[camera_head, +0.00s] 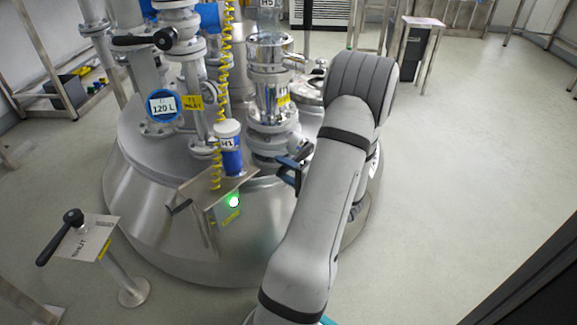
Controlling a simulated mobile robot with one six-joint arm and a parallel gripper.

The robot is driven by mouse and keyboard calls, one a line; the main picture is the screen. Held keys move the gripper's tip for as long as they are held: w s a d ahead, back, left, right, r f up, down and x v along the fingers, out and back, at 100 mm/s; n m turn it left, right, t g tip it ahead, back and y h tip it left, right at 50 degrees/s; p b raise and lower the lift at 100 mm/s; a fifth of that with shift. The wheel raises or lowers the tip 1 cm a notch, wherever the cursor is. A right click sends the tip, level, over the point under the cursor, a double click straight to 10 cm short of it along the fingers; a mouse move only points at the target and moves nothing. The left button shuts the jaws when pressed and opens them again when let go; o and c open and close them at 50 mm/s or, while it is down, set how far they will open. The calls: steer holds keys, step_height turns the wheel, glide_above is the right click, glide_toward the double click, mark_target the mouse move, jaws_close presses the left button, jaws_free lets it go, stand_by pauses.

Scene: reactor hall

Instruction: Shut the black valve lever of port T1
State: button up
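A black valve lever (140,41) sits at the upper left on a grey flanged pipe. It points left from its hub, roughly level in the picture and across the upright pipe. A yellow label (192,103), which seems to read T1, hangs lower on this pipe. Nothing is visibly held.
The steel vessel (150,215) carries several pipes, a round 120 L sign (163,106) and a coiled yellow hose (223,80). A blue-and-white H1 bottle (230,150) stands over a small box with a green light (234,202). A stand with a black handle (95,240) is front left. The right floor is clear.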

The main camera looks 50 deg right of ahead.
steer(key=shift+s, duration=0.15)
steer(key=s+p, duration=0.2)
steer(key=s, duration=0.5)
steer(key=shift+s, duration=0.3)
steer(key=shift+a, duration=0.1)
